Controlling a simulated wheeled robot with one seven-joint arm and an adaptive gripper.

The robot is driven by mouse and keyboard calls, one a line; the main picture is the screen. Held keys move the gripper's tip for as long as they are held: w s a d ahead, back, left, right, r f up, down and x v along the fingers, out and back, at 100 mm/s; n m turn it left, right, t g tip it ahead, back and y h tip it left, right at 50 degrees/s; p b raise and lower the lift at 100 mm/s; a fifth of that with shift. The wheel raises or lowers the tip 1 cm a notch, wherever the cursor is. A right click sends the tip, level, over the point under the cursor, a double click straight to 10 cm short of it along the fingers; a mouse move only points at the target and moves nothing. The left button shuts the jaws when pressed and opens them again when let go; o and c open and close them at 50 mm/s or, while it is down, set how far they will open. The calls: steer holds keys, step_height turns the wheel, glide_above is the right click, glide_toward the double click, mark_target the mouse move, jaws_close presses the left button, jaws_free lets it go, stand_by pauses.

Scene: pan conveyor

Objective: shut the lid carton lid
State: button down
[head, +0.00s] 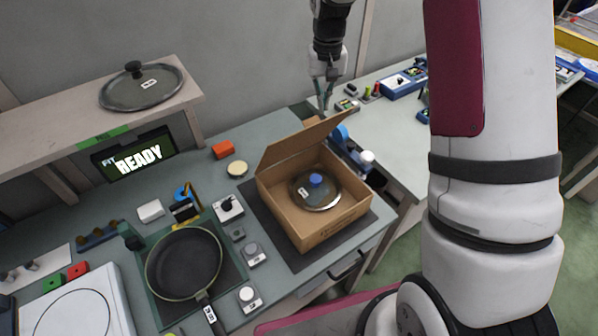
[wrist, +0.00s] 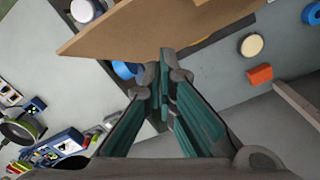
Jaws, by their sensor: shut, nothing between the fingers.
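The cardboard carton (head: 318,228) stands open on a dark mat at the right end of the bench. Its lid flap (head: 296,144) is raised along the far side and leans up and back. A glass pan lid (head: 327,197) with a blue knob lies inside the carton. My gripper (head: 324,108) is shut and empty, pointing down just behind the raised flap. In the wrist view the shut fingers (wrist: 165,55) are close to the brown flap (wrist: 150,28); I cannot tell whether they touch it.
A frying pan (head: 184,262) sits left of the carton, with small knobs and blocks between. A shelf (head: 40,127) with another glass lid (head: 142,88) stands at the back left. An orange block (head: 223,150) and a cream disc (head: 237,168) lie left of the flap. A second table (head: 398,135) stands behind right.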

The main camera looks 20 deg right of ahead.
steer(key=shift+s+d+p, duration=0.3)
steer(key=shift+s+p, duration=0.15)
steer(key=shift+s, duration=0.45)
steer(key=shift+s+d+p, duration=0.3)
steer(key=shift+s+p, duration=0.15)
steer(key=shift+s, duration=0.45)
steer(key=shift+r, duration=0.1)
steer(key=shift+r, duration=2.9)
